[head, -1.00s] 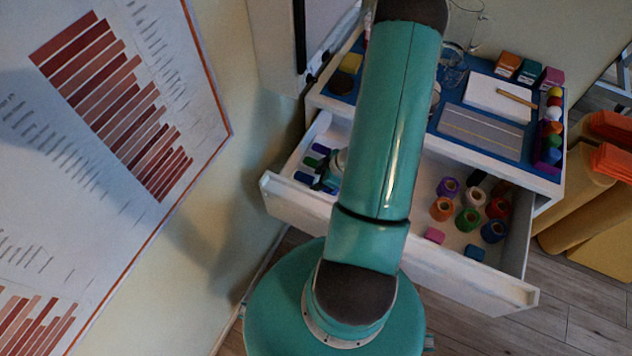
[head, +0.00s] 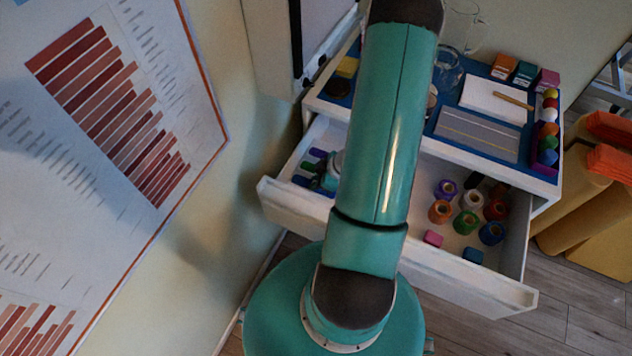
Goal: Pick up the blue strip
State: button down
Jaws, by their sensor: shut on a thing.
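The blue strip (head: 300,181) lies at the left end of the open drawer, below a green strip (head: 309,166) and a purple strip (head: 318,152). My arm hides much of the gripper and the middle of the drawer, so the exact finger contact is hard to see.
Above, the blue cabinet top carries a notepad (head: 490,100), small boxes and coloured balls. The wall is close at left.

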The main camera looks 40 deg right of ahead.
notch_tip(320, 180, up, 10)
dwell(0.6)
jog(key=shift+r, duration=0.15)
jog(key=shift+r, duration=0.35)
jog(key=shift+r, duration=0.15)
notch_tip(320, 180, up, 5)
jog(key=shift+f, duration=0.1)
dwell(0.6)
jog(key=shift+s, duration=0.1)
